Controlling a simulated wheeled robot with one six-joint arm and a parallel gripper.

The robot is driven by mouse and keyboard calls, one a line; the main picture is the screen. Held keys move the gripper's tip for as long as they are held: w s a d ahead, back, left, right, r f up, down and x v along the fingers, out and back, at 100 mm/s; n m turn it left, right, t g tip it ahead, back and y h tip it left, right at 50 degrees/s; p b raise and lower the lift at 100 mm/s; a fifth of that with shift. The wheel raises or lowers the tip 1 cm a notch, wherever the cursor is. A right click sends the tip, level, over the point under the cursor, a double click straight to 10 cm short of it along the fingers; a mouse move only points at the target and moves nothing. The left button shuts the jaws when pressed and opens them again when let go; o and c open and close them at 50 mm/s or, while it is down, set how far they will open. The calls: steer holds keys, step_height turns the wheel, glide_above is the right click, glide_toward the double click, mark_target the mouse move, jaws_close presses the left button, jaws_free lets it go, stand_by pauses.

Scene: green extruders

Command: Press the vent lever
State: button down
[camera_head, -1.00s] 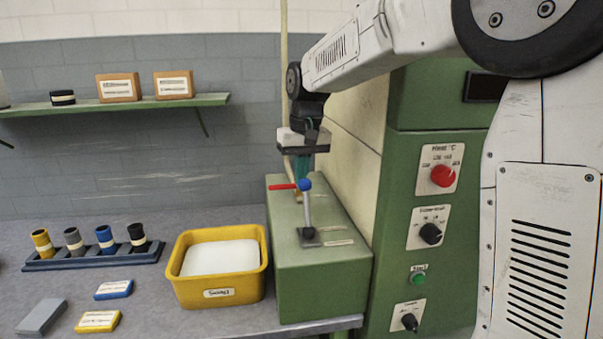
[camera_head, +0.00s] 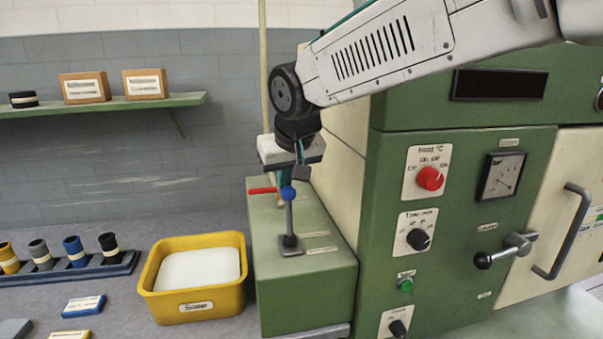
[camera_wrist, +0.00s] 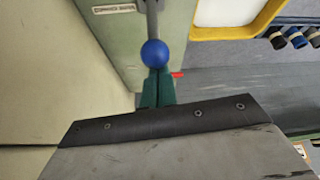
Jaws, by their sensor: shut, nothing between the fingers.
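A lever with a blue ball knob (camera_head: 288,193) on a grey rod stands upright on the green box (camera_head: 307,284). A red-handled lever (camera_head: 263,190) sticks out left just behind it. Which one is the vent lever I cannot read. My gripper (camera_head: 284,178) hangs above the back of the box, behind the blue knob. In the wrist view my gripper (camera_wrist: 157,82) shows teal fingers shut and empty, with tips by the blue knob (camera_wrist: 154,53); contact is unclear. The red tip (camera_wrist: 177,74) shows beside the fingers there.
A yellow soap bin (camera_head: 197,306) stands left of the box. A green cabinet (camera_head: 450,215) with knobs and a door latch (camera_head: 506,250) stands on the right. A rack of tubes (camera_head: 75,276) sits far left. A wall shelf (camera_head: 110,106) is behind.

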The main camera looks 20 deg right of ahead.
mark_target(286, 194)
steer(key=shift+t, duration=0.7)
steer(key=s, duration=0.4)
steer(key=shift+s+a, duration=0.15)
steer(key=shift+s+f, duration=0.35)
steer(key=shift+s, duration=0.45)
steer(key=shift+s+f, duration=0.35)
steer(key=shift+s, duration=0.4)
step_height(286, 194, up, 4)
steer(key=w+a, duration=0.1)
steer(key=w, duration=0.2)
steer(key=s+r, duration=0.4)
steer(key=s, duration=0.3)
steer(key=shift+s+d+r, duration=0.25)
steer(key=shift+s+r, duration=0.05)
steer(key=shift+s, duration=0.1)
